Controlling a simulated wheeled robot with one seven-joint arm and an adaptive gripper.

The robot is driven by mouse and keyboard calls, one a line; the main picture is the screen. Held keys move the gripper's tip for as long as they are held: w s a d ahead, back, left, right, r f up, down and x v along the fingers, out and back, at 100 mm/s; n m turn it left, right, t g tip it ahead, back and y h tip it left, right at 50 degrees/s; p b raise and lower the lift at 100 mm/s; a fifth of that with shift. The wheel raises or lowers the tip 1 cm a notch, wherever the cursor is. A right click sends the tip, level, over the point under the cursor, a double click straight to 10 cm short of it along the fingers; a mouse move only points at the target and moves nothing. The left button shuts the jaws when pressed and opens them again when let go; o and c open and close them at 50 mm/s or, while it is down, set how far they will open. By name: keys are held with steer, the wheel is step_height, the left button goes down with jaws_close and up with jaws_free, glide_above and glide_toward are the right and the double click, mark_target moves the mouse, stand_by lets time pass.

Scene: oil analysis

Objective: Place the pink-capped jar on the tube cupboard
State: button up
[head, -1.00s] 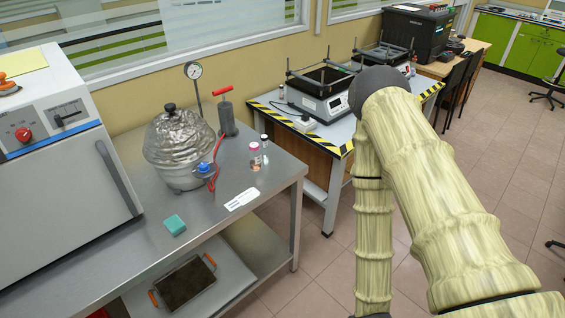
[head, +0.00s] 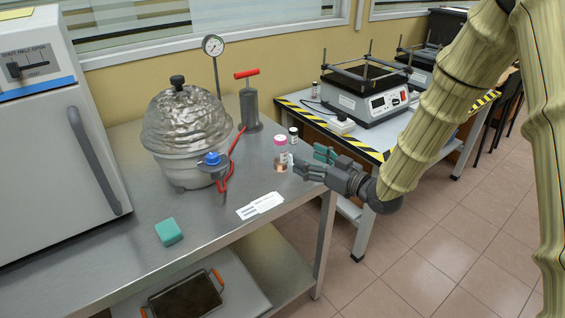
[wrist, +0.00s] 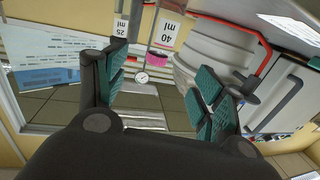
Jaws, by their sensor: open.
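The pink-capped jar (head: 281,158) stands upright near the right end of the steel bench. In the wrist view its pink cap (wrist: 168,62) and "40 ml" label (wrist: 167,33) appear upside down. My gripper (head: 306,160) is open and empty, just right of the jar, with its fingers pointing left towards it. In the wrist view the jar shows in the gap between my teal-padded fingers (wrist: 160,72); I cannot tell whether it is between the tips or beyond them. I cannot tell for sure which furniture is the tube cupboard.
A small dark-capped jar (head: 293,134) stands close behind the pink-capped one. A metal-covered vessel (head: 186,125), hand pump (head: 250,105), red hose and gauge (head: 213,46) are to the left. White labels (head: 262,206) and a teal block (head: 168,232) lie in front.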

mark_target(285, 141)
steer(key=shift+w+a+r+y, duration=0.25)
steer(key=shift+w+r+y, duration=0.05)
steer(key=shift+w+r, duration=0.15)
steer(key=shift+p+x, duration=0.55)
steer(key=shift+x, duration=4.75)
steer(key=shift+d+r, duration=0.1)
steer(key=shift+r, duration=0.05)
steer(key=c, duration=1.4)
steer(key=shift+o, duration=0.2)
steer(key=shift+r, duration=0.15)
